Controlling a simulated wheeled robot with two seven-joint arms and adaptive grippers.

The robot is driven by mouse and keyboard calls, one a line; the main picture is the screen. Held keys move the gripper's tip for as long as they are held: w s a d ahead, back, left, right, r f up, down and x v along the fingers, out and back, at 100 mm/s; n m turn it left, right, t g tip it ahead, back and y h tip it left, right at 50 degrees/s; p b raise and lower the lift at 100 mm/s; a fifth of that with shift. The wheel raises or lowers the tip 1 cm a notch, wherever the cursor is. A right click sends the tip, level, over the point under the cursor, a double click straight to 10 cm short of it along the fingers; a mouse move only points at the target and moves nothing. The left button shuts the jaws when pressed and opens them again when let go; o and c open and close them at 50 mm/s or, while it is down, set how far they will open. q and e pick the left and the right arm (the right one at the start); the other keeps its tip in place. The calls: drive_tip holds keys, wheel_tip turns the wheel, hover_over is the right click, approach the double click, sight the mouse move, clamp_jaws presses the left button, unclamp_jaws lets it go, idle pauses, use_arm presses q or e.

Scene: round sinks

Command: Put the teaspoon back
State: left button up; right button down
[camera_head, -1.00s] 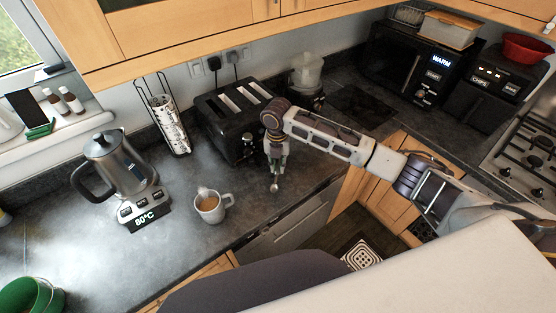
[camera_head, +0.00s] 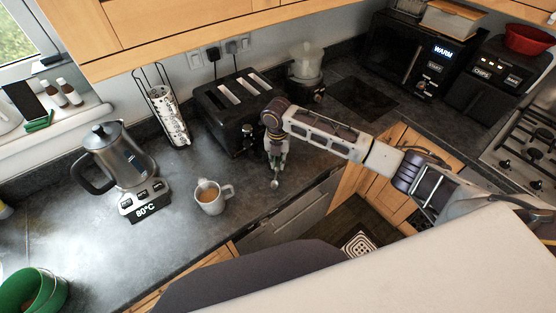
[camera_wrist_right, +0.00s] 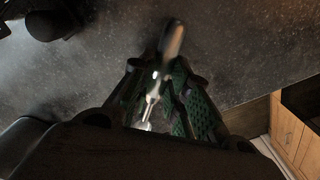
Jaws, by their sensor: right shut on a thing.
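My right gripper (camera_head: 275,172) is in front of the black toaster, above the dark worktop near its front edge. It points down and is shut on the teaspoon (camera_head: 275,184), a small shiny metal spoon. In the right wrist view the teaspoon (camera_wrist_right: 172,45) sticks out between the green-padded fingers of the right gripper (camera_wrist_right: 160,88). A white mug (camera_head: 212,202) with a brown drink stands on the worktop to the left of the right gripper, apart from it. My left gripper is out of view.
A steel kettle (camera_head: 122,158) stands on its base at the left. The black toaster (camera_head: 238,106) is behind my right gripper, with a patterned cylinder (camera_head: 168,118) in a wire stand beside it. A green bin (camera_head: 32,292) is at lower left. Worktop is clear around the mug.

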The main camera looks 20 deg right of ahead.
drive_tip(key=shift+f, duration=0.6)
idle(0.4)
drive_tip(key=c, duration=1.3)
unclamp_jaws()
drive_tip(key=shift+o, duration=0.3)
drive_tip(key=o, duration=0.4)
drive_tip(key=shift+o, duration=0.2)
drive_tip(key=shift+r, duration=0.2)
drive_tip(key=shift+r+b, duration=0.65)
drive_tip(key=shift+r, duration=2.15)
drive_tip(key=shift+a, duration=0.15)
